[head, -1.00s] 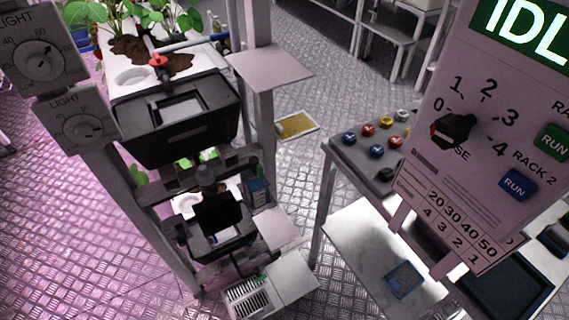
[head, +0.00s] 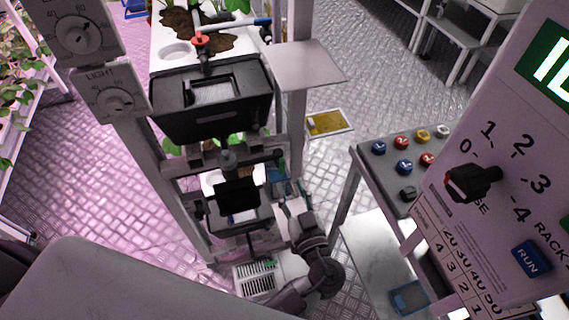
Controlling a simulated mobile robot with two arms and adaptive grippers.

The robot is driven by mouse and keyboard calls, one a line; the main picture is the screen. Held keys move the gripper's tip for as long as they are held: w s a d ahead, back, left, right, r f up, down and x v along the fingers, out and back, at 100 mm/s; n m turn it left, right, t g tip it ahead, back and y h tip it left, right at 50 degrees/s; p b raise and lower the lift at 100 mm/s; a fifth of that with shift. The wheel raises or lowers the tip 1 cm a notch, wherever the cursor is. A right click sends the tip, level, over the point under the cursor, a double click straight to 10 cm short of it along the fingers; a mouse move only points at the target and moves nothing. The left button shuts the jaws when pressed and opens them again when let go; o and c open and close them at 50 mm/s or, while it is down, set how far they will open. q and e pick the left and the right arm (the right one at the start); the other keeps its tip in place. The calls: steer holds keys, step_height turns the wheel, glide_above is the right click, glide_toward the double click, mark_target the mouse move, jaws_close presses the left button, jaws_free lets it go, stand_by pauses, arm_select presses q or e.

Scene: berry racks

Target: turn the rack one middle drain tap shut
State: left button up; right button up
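The rack (head: 298,115) stands left of centre with its upper and middle tiers showing. A red fitting with a blue lever (head: 235,24) sits at the upper tier, the lever pointing right. At the middle tier is a black bin (head: 240,190). I cannot make out the middle drain tap; the right side of that tier is small and dark, partly behind my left gripper.
A grey shelf plate (head: 305,65) juts right from the rack. A control panel with a black and red dial (head: 472,183) fills the right side. A button console (head: 385,165) stands between them. Light dials (head: 115,100) hang left.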

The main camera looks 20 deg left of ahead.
mark_target(283, 168)
arm_select(q)
steer(key=p+x, duration=0.1)
steer(key=x, duration=0.5)
steer(key=shift+w+a+p, duration=0.25)
steer(key=shift+w+p, duration=0.05)
arm_select(e)
steer(key=shift+w+d+r, duration=0.15)
steer(key=shift+d+r, duration=0.15)
steer(key=shift+r, duration=0.25)
steer(key=shift+w+d+r, duration=0.1)
steer(key=shift+d+r, duration=0.15)
steer(key=shift+r, duration=0.25)
arm_select(q)
jaws_close()
